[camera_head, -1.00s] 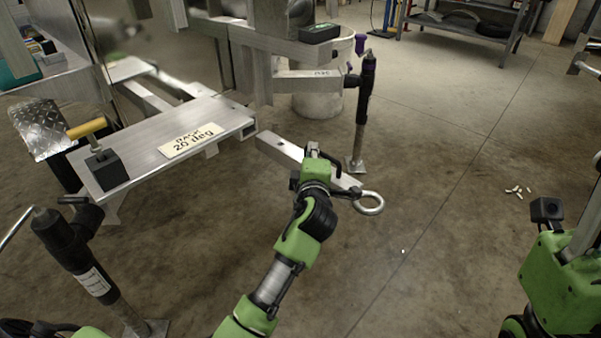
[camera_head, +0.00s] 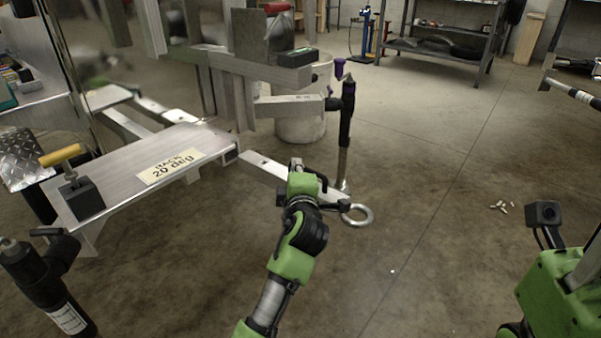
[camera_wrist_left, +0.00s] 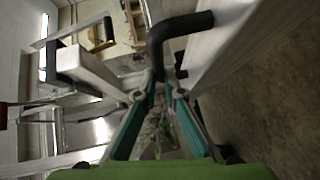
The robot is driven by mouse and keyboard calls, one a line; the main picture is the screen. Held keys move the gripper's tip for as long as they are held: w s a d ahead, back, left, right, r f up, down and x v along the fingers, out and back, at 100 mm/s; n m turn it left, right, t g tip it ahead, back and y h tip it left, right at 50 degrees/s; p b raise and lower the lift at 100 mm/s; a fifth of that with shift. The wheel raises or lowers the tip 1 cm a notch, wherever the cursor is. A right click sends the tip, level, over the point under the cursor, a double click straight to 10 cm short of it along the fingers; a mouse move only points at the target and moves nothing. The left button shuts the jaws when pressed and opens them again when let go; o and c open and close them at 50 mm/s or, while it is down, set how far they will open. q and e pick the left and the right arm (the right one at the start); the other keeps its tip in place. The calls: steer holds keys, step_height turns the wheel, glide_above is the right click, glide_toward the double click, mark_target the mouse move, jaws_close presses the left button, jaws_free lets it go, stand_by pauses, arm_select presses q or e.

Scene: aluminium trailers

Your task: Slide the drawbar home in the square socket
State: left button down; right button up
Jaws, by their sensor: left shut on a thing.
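The drawbar (camera_head: 263,167) is a light grey square bar with a ring eye at its right end. Its left end is right at the dark square socket (camera_head: 230,156) under the plate's right edge; I cannot tell if the tip is inside. My left gripper (camera_head: 296,168) covers the bar's middle in the head view. In the left wrist view, my left gripper (camera_wrist_left: 160,88) is shut on a black bent handle (camera_wrist_left: 178,29) beside a grey bar (camera_wrist_left: 225,42). The right gripper is out of view; only part of the right arm shows.
A jack stand (camera_head: 346,125) stands just behind the ring end. Floor to the right is open, with small pale pieces (camera_head: 503,206).

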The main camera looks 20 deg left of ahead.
mark_target(279, 176)
arm_select(q)
steer(key=shift+w+a+r, duration=0.1)
steer(key=shift+w+a, duration=0.15)
steer(key=shift+a, duration=0.4)
steer(key=shift+w+a+r, duration=0.15)
steer(key=shift+w+a, duration=0.1)
steer(key=shift+a, duration=0.35)
steer(key=shift+w+a+r, duration=0.1)
steer(key=shift+w+a, duration=0.15)
steer(key=shift+a, duration=0.55)
steer(key=shift+r, duration=0.1)
stand_by(0.4)
steer(key=shift+w+a, duration=0.15)
steer(key=shift+a, duration=0.25)
stand_by(0.3)
steer(key=shift+w+a, duration=0.2)
steer(key=shift+a, duration=0.3)
steer(key=shift+s+d, duration=0.15)
